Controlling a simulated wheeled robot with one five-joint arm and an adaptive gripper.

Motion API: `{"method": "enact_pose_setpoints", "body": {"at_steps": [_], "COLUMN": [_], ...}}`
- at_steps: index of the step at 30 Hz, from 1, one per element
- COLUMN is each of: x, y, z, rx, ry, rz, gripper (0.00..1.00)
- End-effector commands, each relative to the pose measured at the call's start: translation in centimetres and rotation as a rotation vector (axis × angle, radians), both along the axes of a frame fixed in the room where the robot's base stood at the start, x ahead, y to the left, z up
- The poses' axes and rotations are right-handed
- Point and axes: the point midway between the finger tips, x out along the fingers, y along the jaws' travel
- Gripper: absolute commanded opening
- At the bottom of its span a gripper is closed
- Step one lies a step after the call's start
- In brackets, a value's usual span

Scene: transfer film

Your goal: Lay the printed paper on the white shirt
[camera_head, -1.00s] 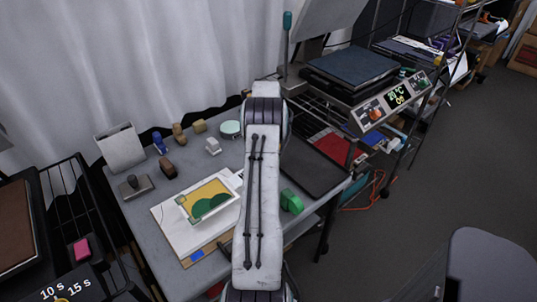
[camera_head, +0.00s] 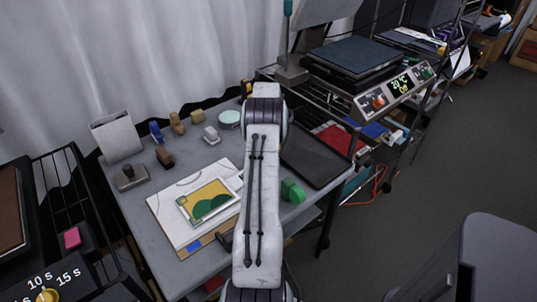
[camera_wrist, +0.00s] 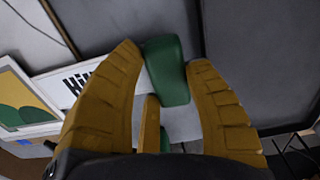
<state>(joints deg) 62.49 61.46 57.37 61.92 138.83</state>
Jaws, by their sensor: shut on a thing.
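The printed paper (camera_head: 210,200), a yellow and green picture with a pale border, appears over the white shirt (camera_head: 165,215) in the head view. I cannot tell whether it touches the shirt or hovers just above it. It also shows at the left edge of the wrist view (camera_wrist: 18,100). A white strip with black lettering (camera_wrist: 78,80) runs behind the left finger. My arm hides the gripper in the head view.
A heat press (camera_head: 355,60) stands at the back right. Small blocks and stamps (camera_head: 165,157) line the back of the table. A chair (camera_head: 490,255) is at lower right.

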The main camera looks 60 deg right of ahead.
Motion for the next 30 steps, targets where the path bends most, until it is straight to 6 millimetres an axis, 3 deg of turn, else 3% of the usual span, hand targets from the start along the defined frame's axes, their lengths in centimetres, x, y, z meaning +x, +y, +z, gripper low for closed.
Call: {"method": "enact_pose_setpoints", "body": {"at_steps": [22, 23, 30], "x": [-0.01, 0.00, 0.00], "y": [0.00, -0.01, -0.01], "z": [-0.50, -0.45, -0.42], "rx": [0.000, 0.000, 0.000], "ry": [0.000, 0.000, 0.000], "rz": [0.000, 0.000, 0.000], "gripper": [0.10, 0.48, 0.70]}}
